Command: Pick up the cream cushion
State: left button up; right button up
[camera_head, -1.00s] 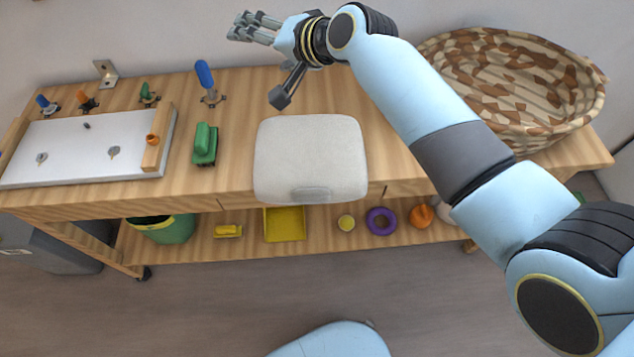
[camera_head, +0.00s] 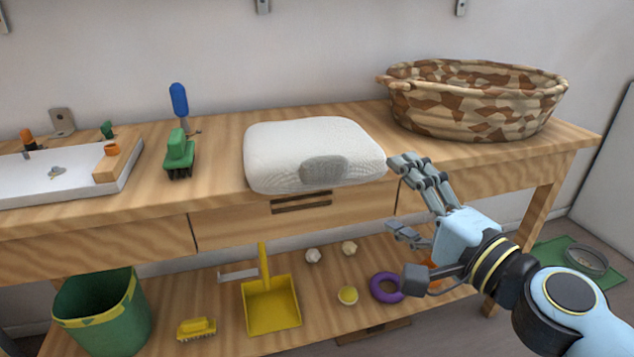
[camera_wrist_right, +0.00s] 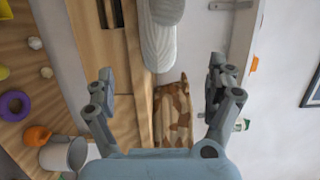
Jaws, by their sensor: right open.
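The cream cushion (camera_head: 300,148) lies flat on the wooden bench top, its front edge near the bench's front edge. A grey oval patch (camera_head: 325,171) shows on its front side. Part of the cushion also shows at the top of the right wrist view (camera_wrist_right: 158,45). My right gripper (camera_head: 404,218) is open and empty, in front of the bench and to the right of the cushion, apart from it. In the right wrist view the gripper's fingers (camera_wrist_right: 160,85) are spread wide with nothing between them. My left gripper is out of view.
A camouflage-patterned basket (camera_head: 470,115) stands on the bench right of the cushion. A green brush (camera_head: 179,155) and blue-handled tool (camera_head: 180,102) stand left. A drawer handle (camera_head: 301,203) is below the cushion. The lower shelf holds a yellow dustpan (camera_head: 271,305) and purple ring (camera_head: 386,287).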

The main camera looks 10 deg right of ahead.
aim_at(359, 174)
jog(key=p+x, duration=0.1)
jog(key=x, duration=0.3)
jog(key=shift+w+a, duration=0.25)
jog(key=shift+w, duration=0.05)
jog(key=x, duration=0.3)
jog(key=p+x, duration=0.1)
jog(key=x, duration=0.2)
jog(key=shift+s+a+f, duration=0.1)
jog(key=shift+a, duration=0.1)
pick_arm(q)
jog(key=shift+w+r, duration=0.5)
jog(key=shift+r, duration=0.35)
pick_arm(e)
jog(key=shift+s+f, duration=0.1)
jog(key=c, duration=1.3)
